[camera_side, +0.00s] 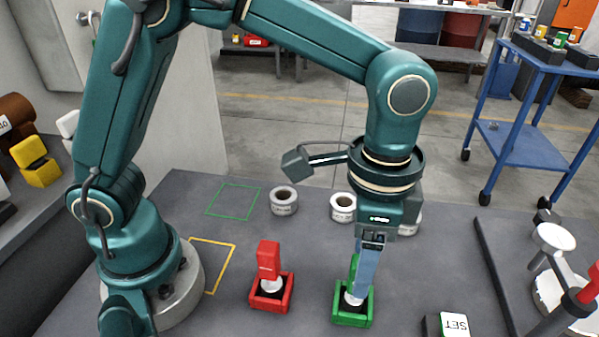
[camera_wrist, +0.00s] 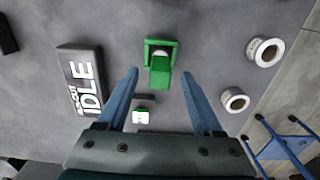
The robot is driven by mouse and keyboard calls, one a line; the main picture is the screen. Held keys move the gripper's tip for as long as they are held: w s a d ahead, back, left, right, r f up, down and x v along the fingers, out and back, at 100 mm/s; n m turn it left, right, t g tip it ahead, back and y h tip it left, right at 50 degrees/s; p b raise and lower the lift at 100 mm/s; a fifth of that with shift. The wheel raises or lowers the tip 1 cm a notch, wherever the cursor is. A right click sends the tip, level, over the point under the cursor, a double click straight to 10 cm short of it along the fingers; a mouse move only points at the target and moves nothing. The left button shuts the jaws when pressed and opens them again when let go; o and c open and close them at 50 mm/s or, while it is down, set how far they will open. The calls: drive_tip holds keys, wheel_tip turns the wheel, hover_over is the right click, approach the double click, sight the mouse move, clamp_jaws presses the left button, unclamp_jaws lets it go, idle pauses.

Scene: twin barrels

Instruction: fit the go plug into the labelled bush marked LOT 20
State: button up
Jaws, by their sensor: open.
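The green plug, which I take as the go plug (camera_side: 353,266), stands upright in a green square holder (camera_side: 339,319). Its pale lower end shows in the holder. My gripper (camera_side: 358,288) points down at the plug, and its blue finger hides part of it. In the wrist view the fingers of my gripper (camera_wrist: 159,76) are apart, with the green plug (camera_wrist: 160,64) between their tips; I see no grip. White ring-shaped bushes stand behind: one at left (camera_side: 284,201), one in the middle (camera_side: 343,208), one partly hidden by my wrist (camera_side: 414,224). Their lot numbers are too small to read.
A red plug (camera_side: 268,258) stands in a red holder (camera_side: 286,297) left of the green one. A display reading IDLE (camera_wrist: 82,85) and a SET block (camera_side: 455,325) are nearby. A dark rail (camera_side: 500,270) runs at right. Green (camera_side: 233,201) and yellow (camera_side: 222,264) outlines are empty.

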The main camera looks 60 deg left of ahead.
drive_tip(key=shift+f, duration=2.3)
clamp_jaws()
